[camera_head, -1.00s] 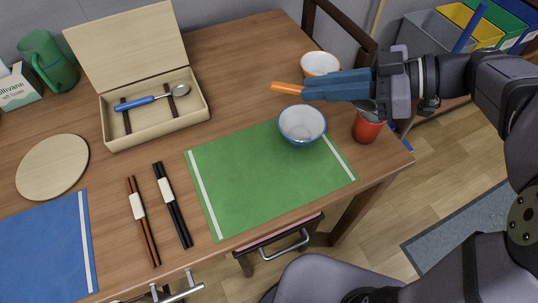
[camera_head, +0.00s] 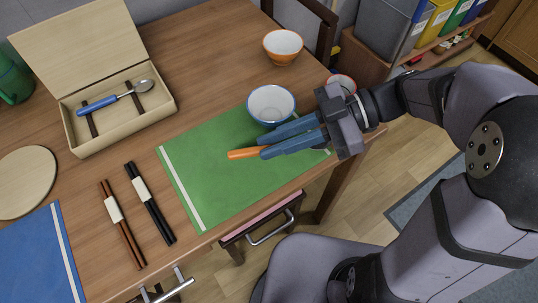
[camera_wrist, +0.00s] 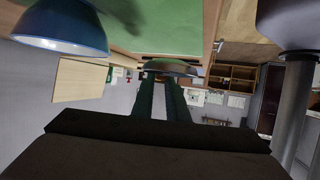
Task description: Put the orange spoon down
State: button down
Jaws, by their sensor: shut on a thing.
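My gripper (camera_head: 264,145) is shut on the orange spoon (camera_head: 242,154). In the head view the spoon's orange handle sticks out to the left beyond the blue fingertips, and the rest is hidden by the gripper. The gripper and spoon are over the right part of the green placemat (camera_head: 205,190). Their exact height above it is hard to tell. A white bowl with a blue rim (camera_head: 270,104) stands just behind the fingers. It shows in the wrist view (camera_wrist: 62,28) at upper left.
An orange bowl (camera_head: 283,46) stands at the back. A red cup (camera_head: 342,81) is partly hidden behind my gripper. An open wooden box (camera_head: 128,125) holds a blue-handled spoon (camera_head: 113,98). Two chopstick pairs (camera_head: 121,225) (camera_head: 150,203) lie left of the mat. The mat's middle is clear.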

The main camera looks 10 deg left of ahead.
aim_at(275, 166)
jog(key=shift+f+b, duration=0.5)
jog(key=shift+f, duration=2.6)
jog(key=shift+f+b, duration=0.25)
jog(key=shift+b, duration=0.05)
jog(key=c, duration=1.7)
grip_release()
jog(key=shift+s, duration=0.1)
jog(key=shift+c, duration=0.2)
jog(key=shift+r, duration=0.1)
jog(key=shift+r+p, duration=0.2)
jog(key=shift+p, duration=0.2)
jog(key=v, duration=1.2)
jog(key=shift+p, duration=0.35)
jog(key=shift+r, duration=0.1)
